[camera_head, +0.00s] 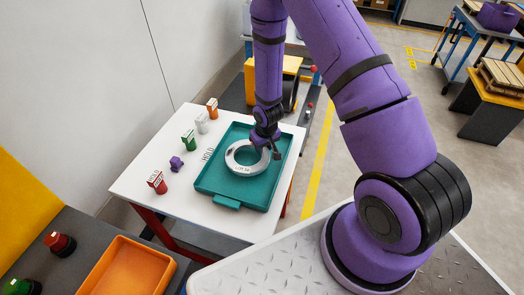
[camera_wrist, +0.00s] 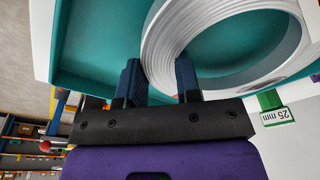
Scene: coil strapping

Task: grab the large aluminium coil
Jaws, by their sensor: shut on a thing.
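The large aluminium coil (camera_head: 236,168) is a silver-white ring lying in the teal tray (camera_head: 220,201) on the white table. In the wrist view the coil (camera_wrist: 160,42) fills the upper right, with ridged windings. My gripper (camera_head: 272,152) is at the coil's right side in the head view. In the wrist view my gripper (camera_wrist: 160,82) has one dark finger outside the ring and the other inside its opening, shut on the ring's wall. The fingertips are partly hidden by the coil. I cannot tell whether the coil is clear of the tray floor.
Red (camera_head: 157,182), green (camera_head: 188,140), white (camera_head: 202,123) and orange (camera_head: 212,108) labelled pieces and a purple block (camera_head: 176,163) stand left of the tray. An orange tray (camera_head: 125,268) lies on the grey bench at lower left. A yellow box (camera_head: 285,66) stands behind.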

